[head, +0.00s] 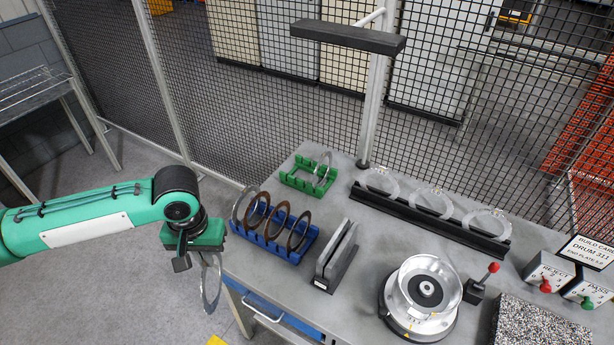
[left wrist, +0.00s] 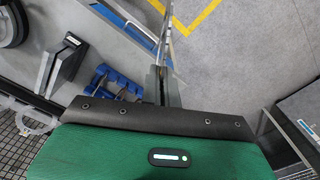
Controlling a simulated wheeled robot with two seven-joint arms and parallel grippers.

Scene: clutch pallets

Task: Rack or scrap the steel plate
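My left gripper (head: 203,254) is shut on a thin steel plate (head: 211,288), a grey ring that hangs upright below it, off the table's left edge. In the left wrist view the plate (left wrist: 167,18) shows nearly edge-on beyond the fingers (left wrist: 166,86). A blue rack (head: 273,239) holds several upright rings, mostly brown, with a grey one at its left end. A green rack (head: 301,182) behind it holds a grey ring near its right end. A clutch drum (head: 424,294) stands at the front right of the table. My right gripper is out of view.
A slotted black-and-grey stand (head: 328,274) is between blue rack and drum. A black rail (head: 428,222) with three pale rings lies at the back. A red-knobbed lever (head: 479,287), a reject button box (head: 548,275), a build card (head: 588,251) and a speckled pad (head: 538,327) fill the right.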

